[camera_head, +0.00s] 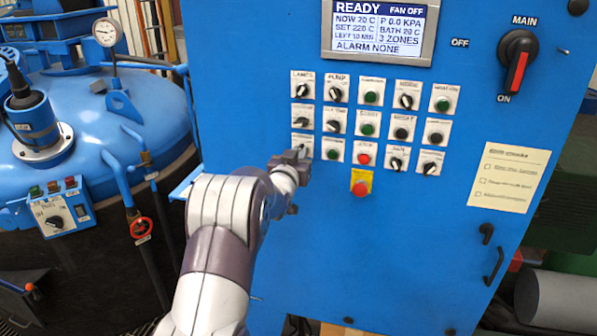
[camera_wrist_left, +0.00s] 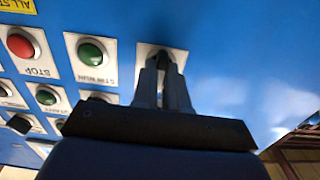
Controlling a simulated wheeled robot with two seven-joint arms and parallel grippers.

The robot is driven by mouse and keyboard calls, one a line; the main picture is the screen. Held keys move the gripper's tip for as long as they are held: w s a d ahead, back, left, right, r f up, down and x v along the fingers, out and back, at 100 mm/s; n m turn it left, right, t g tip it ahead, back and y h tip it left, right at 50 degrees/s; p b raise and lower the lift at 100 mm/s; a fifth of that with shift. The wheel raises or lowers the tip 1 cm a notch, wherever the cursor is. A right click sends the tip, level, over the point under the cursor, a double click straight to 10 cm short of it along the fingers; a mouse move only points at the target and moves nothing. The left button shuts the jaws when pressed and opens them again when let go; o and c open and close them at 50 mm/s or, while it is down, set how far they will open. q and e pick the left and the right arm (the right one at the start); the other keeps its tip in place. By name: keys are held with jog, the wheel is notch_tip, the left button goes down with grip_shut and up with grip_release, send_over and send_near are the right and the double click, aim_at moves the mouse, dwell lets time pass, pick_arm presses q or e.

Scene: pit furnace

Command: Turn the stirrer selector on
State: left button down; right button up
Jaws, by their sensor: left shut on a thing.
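The blue control panel (camera_head: 260,90) carries rows of small plates with knobs and buttons. My left gripper (camera_head: 302,152) is at the leftmost plate of the lowest row and hides most of it. In the wrist view, which is turned upside down, the left gripper (camera_wrist_left: 164,62) is shut on the dark selector knob (camera_wrist_left: 163,54) of that plate (camera_wrist_left: 143,52), and the fingers cover most of the knob. Its label is hidden, and I cannot tell which way the knob points. The green STIR RUN button (camera_wrist_left: 90,53) is beside it. My right gripper is not in view.
A red STOP button (camera_wrist_left: 20,45) and a red button on a yellow plate (camera_head: 361,188) are nearby. The display (camera_head: 380,30) reads READY, and the main switch (camera_head: 517,65) is at the upper right. The blue vessel (camera_head: 100,110) stands at the left.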

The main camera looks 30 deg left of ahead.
pick_arm(q)
jog(key=m+b, duration=0.4)
jog(key=b, duration=0.1)
jog(key=m+b, duration=0.2)
jog(key=shift+d+r+b, duration=0.1)
jog(key=shift+r+b, duration=0.25)
jog(key=c, duration=1.3)
grip_release()
jog(key=shift+w, duration=0.1)
jog(key=shift+o, duration=0.7)
jog(key=shift+f, duration=0.15)
jog(key=shift+f, duration=0.1)
